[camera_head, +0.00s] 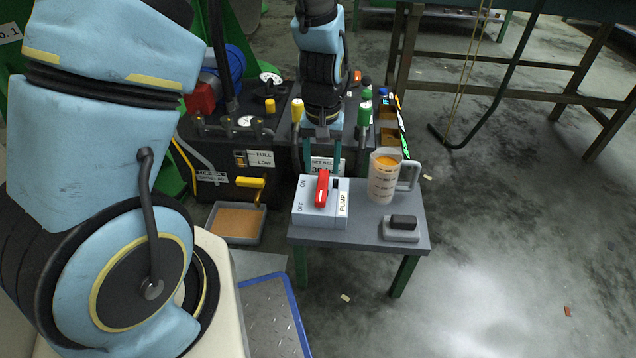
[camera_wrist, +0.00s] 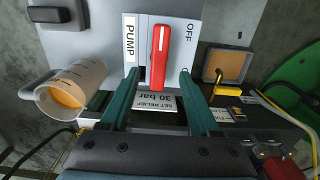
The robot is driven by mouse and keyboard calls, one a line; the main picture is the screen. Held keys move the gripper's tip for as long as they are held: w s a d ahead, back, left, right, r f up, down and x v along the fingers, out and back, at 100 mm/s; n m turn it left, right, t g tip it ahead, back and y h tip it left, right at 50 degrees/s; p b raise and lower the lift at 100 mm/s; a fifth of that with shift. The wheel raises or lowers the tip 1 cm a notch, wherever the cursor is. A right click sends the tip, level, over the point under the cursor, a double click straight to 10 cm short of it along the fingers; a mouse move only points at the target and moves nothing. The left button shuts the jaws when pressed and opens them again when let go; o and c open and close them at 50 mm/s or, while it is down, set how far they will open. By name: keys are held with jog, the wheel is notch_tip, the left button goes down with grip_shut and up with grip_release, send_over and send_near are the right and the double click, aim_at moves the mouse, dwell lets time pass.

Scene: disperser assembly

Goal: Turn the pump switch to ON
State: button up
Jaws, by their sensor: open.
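The pump switch is a red lever (camera_head: 322,188) on a light grey box (camera_head: 318,216) marked ON, OFF and PUMP, standing on a small table. ON is at the far end and OFF at the near end in the head view. The lever also shows in the wrist view (camera_wrist: 160,55), its white-striped end by OFF; the ON label is mostly hidden by a finger. My gripper (camera_head: 322,168) is at the far side of the box. In the wrist view its teal fingers (camera_wrist: 160,74) are open, one on each side of the lever's ON-side end, with visible gaps.
A measuring jug (camera_head: 384,180) with orange liquid and a dark-topped block (camera_head: 402,224) stand on the table (camera_head: 370,234) to the right. A tray (camera_head: 236,223) lies left of the table. Behind is a dark hydraulic unit (camera_head: 225,150) with valves and gauges.

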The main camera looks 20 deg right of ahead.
aim_at(322, 184)
notch_tip(322, 184, down, 6)
jog(key=shift+d+r+b, duration=0.1)
jog(key=shift+r+b, duration=0.1)
jog(key=shift+b, duration=0.55)
jog(key=shift+c, duration=0.3)
grip_shut()
